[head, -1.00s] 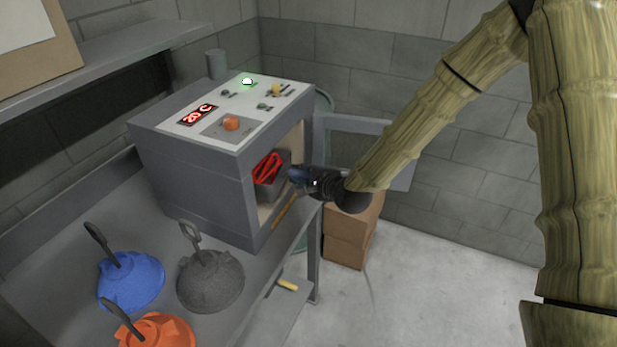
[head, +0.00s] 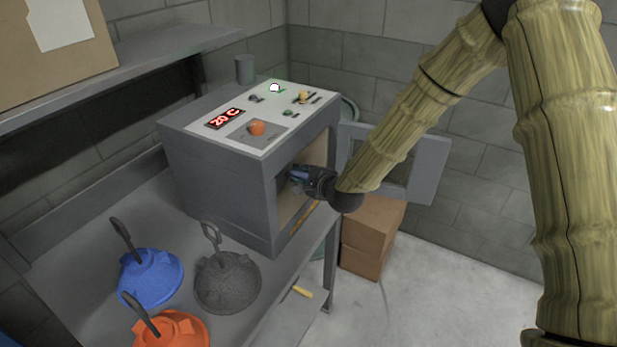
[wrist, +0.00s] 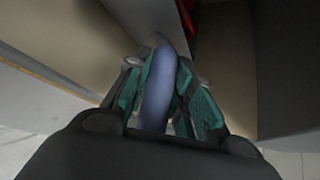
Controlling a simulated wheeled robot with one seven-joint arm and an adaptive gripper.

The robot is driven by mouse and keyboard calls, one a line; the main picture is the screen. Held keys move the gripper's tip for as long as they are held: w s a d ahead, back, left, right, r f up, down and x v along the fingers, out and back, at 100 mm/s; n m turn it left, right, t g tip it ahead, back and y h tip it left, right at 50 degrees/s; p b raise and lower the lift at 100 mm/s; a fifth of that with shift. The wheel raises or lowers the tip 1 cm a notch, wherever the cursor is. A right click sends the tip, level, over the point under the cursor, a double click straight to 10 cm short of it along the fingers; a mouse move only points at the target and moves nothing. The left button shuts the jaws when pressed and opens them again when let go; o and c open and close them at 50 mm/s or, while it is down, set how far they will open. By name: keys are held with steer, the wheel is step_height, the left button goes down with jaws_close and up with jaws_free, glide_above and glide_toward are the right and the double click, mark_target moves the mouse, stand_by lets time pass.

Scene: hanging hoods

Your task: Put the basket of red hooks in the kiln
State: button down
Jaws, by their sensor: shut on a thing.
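The grey kiln (head: 215,190) stands on the bench, its door (head: 428,175) swung open to the right. My gripper (head: 297,176) is in the kiln's opening. In the wrist view, my gripper (wrist: 162,95) is shut on a thick blue-grey handle (wrist: 156,95). A bit of red, likely the red hooks (wrist: 187,14), shows beyond the fingers at the top of that view. The basket's body cannot be made out clearly; in the head view it is hidden inside the kiln. Whether it rests on the kiln floor cannot be seen.
Blue (head: 150,278), grey (head: 228,284) and orange (head: 172,330) lumpy pieces with dark hooked handles sit on the bench (head: 85,285). Cardboard boxes (head: 368,235) stand on the floor below the door. A shelf (head: 150,62) runs along the left wall.

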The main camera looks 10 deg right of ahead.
mark_target(286, 168)
steer(key=shift+w+a, duration=0.85)
steer(key=shift+a, duration=0.3)
steer(key=shift+w+a, duration=0.8)
steer(key=shift+a, duration=0.3)
steer(key=shift+f+b, duration=0.75)
steer(key=shift+f, duration=0.45)
steer(key=shift+d, duration=0.1)
steer(key=c, duration=1.1)
jaws_free()
steer(key=shift+s, duration=0.1)
steer(key=shift+c, duration=0.2)
steer(key=shift+f, duration=0.1)
steer(key=shift+s, duration=0.1)
